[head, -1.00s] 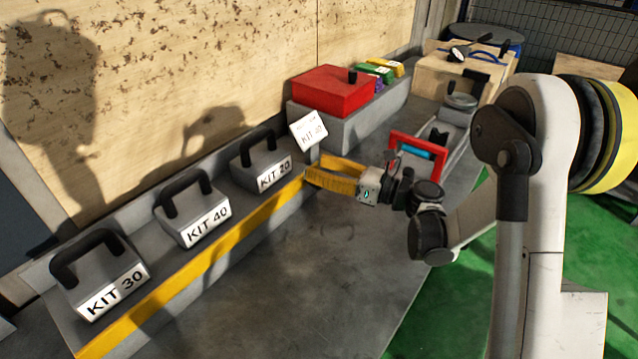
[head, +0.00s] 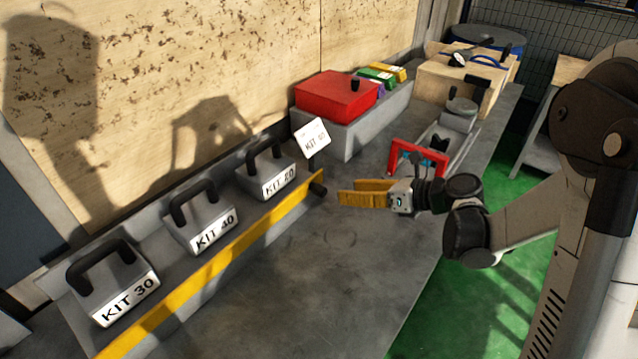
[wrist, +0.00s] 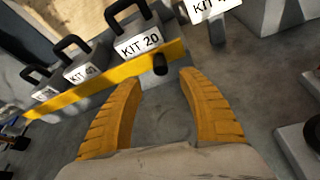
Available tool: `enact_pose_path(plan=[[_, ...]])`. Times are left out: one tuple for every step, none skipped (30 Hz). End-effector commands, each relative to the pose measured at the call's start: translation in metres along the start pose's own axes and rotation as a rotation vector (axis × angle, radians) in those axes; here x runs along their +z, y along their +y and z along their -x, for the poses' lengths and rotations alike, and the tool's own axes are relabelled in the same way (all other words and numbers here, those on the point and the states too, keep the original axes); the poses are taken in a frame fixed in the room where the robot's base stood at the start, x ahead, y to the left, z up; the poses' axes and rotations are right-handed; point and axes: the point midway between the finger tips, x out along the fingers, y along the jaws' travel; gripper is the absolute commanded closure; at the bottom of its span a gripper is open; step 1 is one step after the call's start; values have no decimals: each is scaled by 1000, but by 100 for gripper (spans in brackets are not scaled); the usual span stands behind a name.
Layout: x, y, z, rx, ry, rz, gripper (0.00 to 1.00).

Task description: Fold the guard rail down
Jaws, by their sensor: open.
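The yellow guard rail (head: 225,255) stands upright along the front of the shelf with the kits. A dark knob (head: 318,188) sits at its right end. In the wrist view the rail (wrist: 90,83) runs across behind my fingers, and the knob (wrist: 160,64) shows between and beyond the fingertips. My gripper (head: 341,197) has yellow fingers and is open and empty. It is a little to the right of the knob, apart from it, above the grey bench. The wrist view shows my gripper (wrist: 160,80) with its two fingers spread.
Kit boxes labelled KIT 30 (head: 118,286), KIT 40 (head: 200,222) and KIT 20 (head: 268,174) stand behind the rail. A white sign (head: 312,138), a red box (head: 335,96) and a red-framed device (head: 418,153) are further back. The bench (head: 320,270) in front is clear.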

Motion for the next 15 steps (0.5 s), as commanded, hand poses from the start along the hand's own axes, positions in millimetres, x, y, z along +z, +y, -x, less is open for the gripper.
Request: enact_pose_path(plan=[[-3,0,-11,4,0,2,52],[-4,0,-17,4,-1,3,52],[-4,0,-25,5,0,4,52],[-4,0,-32,4,-1,4,52],[-4,0,-38,5,-1,4,52],[-4,0,-47,5,-1,3,52],[-4,0,-53,5,-2,3,52],[-4,0,-59,6,-2,3,52],[-4,0,-66,5,-3,4,52],[-4,0,-71,5,-3,4,52],[-3,1,-76,5,-3,4,52],[-3,0,-81,4,-3,3,52],[-2,0,-85,4,-4,3,52],[-2,0,-88,4,-4,2,52],[-2,0,-92,4,-4,2,52]])
